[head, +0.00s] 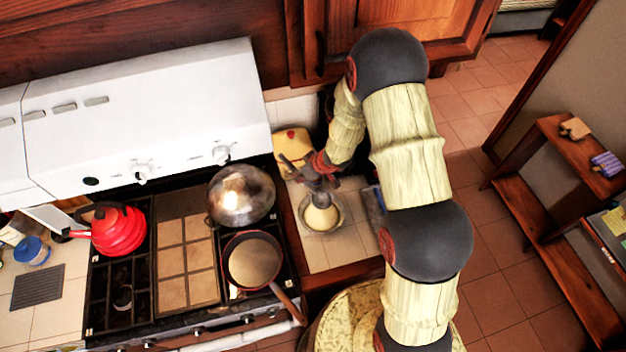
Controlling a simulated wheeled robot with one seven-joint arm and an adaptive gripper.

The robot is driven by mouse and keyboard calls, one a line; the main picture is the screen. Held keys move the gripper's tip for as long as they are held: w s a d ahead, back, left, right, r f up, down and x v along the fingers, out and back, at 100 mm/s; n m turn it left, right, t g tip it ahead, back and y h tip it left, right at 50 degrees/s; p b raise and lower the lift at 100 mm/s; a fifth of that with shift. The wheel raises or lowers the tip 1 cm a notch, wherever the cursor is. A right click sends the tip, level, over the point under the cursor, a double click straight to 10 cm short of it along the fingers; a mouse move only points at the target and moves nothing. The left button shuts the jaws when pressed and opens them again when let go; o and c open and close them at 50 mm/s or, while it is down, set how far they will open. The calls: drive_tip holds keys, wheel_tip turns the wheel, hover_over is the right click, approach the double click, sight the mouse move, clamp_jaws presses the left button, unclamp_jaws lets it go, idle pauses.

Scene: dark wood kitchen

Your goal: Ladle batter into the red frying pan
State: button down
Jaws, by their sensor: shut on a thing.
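The red frying pan (282,289) sits on the right front of the stove, its handle pointing to the lower right. Its inside has a round tan area; I cannot tell whether that is batter or the pan's own surface. A metal bowl (303,222) with pale batter (322,217) stands on the tiled counter right of the stove. My gripper (319,191) reaches down over this bowl, shut on what seems to be the ladle. The ladle is mostly hidden by the gripper, and its scoop cannot be made out.
A metal wok or lid (241,194) sits behind the pan, close to it. A red kettle (118,231) stands on the left burners. A yellow item (291,146) lies behind the bowl. The counter (340,250) in front of the bowl is clear.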

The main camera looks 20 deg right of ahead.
drive_tip(key=shift+d, duration=0.1)
drive_tip(key=shift+f, duration=0.2)
drive_tip(key=f+b, duration=0.3)
drive_tip(key=b, duration=0.1)
drive_tip(key=s+f+b, duration=0.1)
drive_tip(key=f+b, duration=0.3)
drive_tip(key=b, duration=0.1)
drive_tip(key=d+f+b, duration=0.1)
drive_tip(key=f+b, duration=0.3)
drive_tip(key=shift+s+f, duration=0.15)
drive_tip(key=shift+s, duration=0.1)
drive_tip(key=shift+s+r+p, duration=0.1)
drive_tip(key=shift+r+p, duration=0.35)
drive_tip(key=shift+r, duration=0.2)
drive_tip(key=r+p, duration=0.7)
drive_tip(key=p, duration=0.1)
drive_tip(key=shift+w+a+r, duration=0.15)
drive_tip(key=shift+w+r, duration=0.1)
drive_tip(key=shift+r, duration=0.1)
drive_tip(key=p, duration=0.2)
drive_tip(key=r+p, duration=0.1)
drive_tip(key=p, duration=0.2)
drive_tip(key=shift+w+a+r+p, duration=0.1)
drive_tip(key=shift+w+a+p, duration=0.2)
drive_tip(key=shift+w, duration=0.1)
drive_tip(key=shift+w+r+g+p, duration=0.15)
drive_tip(key=shift+r+g+p, duration=0.15)
drive_tip(key=shift+p, duration=0.65)
